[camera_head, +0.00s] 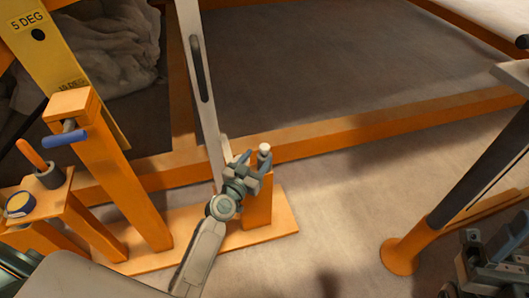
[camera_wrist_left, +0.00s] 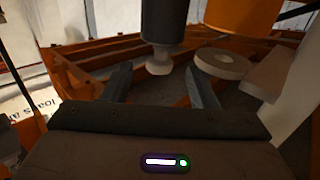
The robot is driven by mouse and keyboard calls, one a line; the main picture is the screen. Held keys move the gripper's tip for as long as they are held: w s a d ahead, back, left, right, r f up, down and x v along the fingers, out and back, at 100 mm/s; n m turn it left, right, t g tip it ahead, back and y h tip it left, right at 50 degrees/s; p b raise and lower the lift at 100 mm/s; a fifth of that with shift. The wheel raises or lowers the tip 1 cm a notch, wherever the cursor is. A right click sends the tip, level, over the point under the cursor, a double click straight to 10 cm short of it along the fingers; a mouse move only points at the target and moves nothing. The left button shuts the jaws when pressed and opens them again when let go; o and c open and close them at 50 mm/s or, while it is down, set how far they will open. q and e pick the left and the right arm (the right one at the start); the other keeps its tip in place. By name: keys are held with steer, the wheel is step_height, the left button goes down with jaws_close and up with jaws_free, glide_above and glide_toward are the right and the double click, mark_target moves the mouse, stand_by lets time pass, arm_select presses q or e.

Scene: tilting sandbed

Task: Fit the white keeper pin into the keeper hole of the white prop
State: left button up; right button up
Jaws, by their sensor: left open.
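The white prop (camera_head: 201,75) is a tall pale bar with a long dark slot, standing almost upright beside the sandbed. Its lower end is partly hidden by my left arm. A small white-topped piece (camera_head: 264,149), probably the keeper pin, stands at the top of a short orange post (camera_head: 258,205). My left gripper (camera_head: 252,161) is open beside this white top, with its fingers close to it. I cannot tell whether they touch. In the left wrist view the two fingers (camera_wrist_left: 160,88) are apart, with a pale rounded end (camera_wrist_left: 159,63) beyond them. The keeper hole is not distinguishable.
An orange post with a blue handle (camera_head: 66,137) and an orange stand (camera_head: 38,205) with a tin are at left. The sandbed's orange rim (camera_head: 350,132) runs behind. A dark leg (camera_head: 452,185) and grey metal hardware (camera_head: 490,262) stand at right. The floor between is clear.

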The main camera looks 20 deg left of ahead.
mark_target(262, 151)
arm_select(q)
steer(key=w, duration=0.3)
steer(key=w+p, duration=0.1)
steer(key=shift+w+d+r, duration=0.15)
steer(key=shift+d+r, duration=0.2)
steer(key=shift+d, duration=0.05)
steer(key=shift+w+d, duration=0.1)
steer(key=shift+w, duration=0.4)
steer(key=c, duration=1)
steer(key=shift+r, duration=0.1)
